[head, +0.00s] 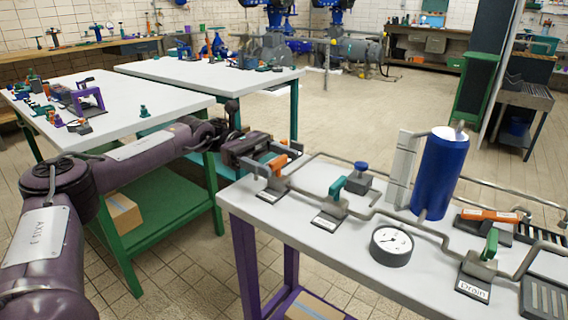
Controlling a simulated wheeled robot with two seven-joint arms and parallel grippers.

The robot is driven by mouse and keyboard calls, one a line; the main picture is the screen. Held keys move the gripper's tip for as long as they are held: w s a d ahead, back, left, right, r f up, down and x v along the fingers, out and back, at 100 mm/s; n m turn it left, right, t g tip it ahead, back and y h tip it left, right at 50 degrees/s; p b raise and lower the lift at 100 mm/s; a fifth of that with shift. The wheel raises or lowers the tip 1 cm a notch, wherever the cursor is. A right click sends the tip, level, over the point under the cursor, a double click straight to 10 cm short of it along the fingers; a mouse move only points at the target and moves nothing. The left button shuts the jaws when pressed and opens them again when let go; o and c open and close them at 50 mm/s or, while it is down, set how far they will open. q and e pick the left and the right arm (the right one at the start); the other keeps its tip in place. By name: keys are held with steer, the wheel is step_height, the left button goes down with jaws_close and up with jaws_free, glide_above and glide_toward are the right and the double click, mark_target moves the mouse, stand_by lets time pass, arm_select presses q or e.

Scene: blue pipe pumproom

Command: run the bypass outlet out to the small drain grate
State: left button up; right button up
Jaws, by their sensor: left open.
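My left gripper (268,153) is open at the left end of the white pipe-rig table, close to the orange-handled valve (276,166); contact cannot be told. To its right stand a green-handled valve (338,188) and a blue knob valve (361,168). Two dark slotted grates show at the right edge, one behind (543,236) and one in front (545,302), both cut off by the picture edge. My right gripper is out of view.
A blue tank (440,175) stands upright among the grey pipes. A round gauge (392,244) sits near the front of the rig table (322,250). White tables (110,105) with small parts stand behind my left arm. Tiled floor is open behind the rig.

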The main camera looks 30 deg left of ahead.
arm_select(q)
steer(key=a, duration=0.4)
steer(key=shift+w, duration=0.25)
steer(key=shift+a, duration=0.35)
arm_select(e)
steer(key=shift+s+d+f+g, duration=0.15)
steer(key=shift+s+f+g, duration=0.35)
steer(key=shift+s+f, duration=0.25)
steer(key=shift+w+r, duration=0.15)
